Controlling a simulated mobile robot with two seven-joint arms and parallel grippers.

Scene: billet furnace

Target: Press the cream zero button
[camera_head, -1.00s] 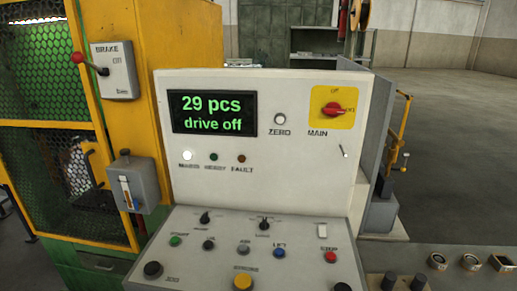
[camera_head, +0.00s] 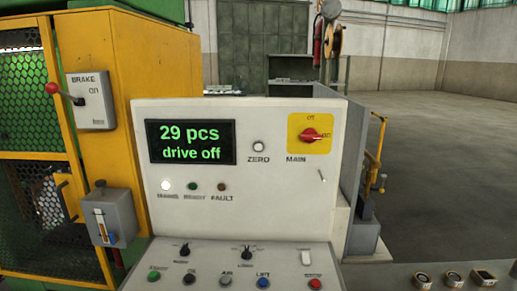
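The cream zero button (camera_head: 258,146) is a small round button on the upright white panel (camera_head: 285,213), just above the label ZERO. It sits between the display (camera_head: 191,142) and the yellow plate of the red MAIN switch (camera_head: 311,134). The display reads "29 pcs" and "drive off" in green. Neither of my grippers shows in the head view, and nothing covers the button.
The white MAINS lamp (camera_head: 166,185) looks lit. Below is a sloping desk with a green button (camera_head: 154,276), a blue button (camera_head: 263,283) and a red stop button (camera_head: 315,284). A red-knobbed brake lever (camera_head: 53,88) juts out at the left. Open floor lies to the right.

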